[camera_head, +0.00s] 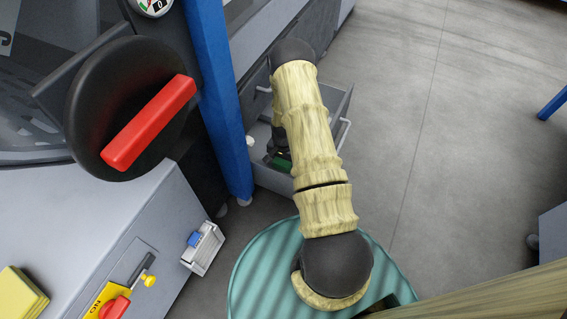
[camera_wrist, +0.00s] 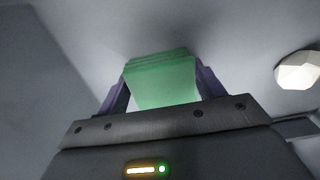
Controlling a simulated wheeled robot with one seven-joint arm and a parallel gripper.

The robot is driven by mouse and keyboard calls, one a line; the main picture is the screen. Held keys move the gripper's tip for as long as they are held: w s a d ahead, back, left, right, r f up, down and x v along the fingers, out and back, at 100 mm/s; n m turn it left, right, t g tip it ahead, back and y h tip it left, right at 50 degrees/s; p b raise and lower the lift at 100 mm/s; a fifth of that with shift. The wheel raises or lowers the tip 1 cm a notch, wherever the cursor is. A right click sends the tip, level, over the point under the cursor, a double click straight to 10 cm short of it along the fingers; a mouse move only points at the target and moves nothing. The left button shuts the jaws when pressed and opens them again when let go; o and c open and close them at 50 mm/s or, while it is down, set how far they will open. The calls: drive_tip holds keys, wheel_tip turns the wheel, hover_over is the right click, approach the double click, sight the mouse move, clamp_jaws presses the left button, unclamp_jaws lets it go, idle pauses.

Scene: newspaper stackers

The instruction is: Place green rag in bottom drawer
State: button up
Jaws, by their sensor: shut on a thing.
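The green rag (camera_wrist: 162,80) is a folded stack between the two purple fingers of my gripper (camera_wrist: 162,85) in the wrist view. The fingers are shut on it. In the head view, a small part of the green rag (camera_head: 280,162) shows beside my arm, within the outline of an open grey drawer (camera_head: 312,182). My arm covers much of the drawer. In the wrist view the rag is close to a plain grey surface; I cannot tell whether it touches it.
A white faceted object (camera_wrist: 300,70) lies at the right in the wrist view. A blue post (camera_head: 222,110) stands just left of the drawer. A black knob with a red handle (camera_head: 150,122) is at the upper left.

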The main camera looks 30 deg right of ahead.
sight(283, 161)
drive_tip(key=o, duration=1)
drive_tip(key=shift+f, duration=0.1)
drive_tip(key=shift+c, duration=0.2)
wheel_tip(283, 161, up, 12)
drive_tip(key=p, duration=0.7)
drive_tip(key=shift+p, duration=0.4)
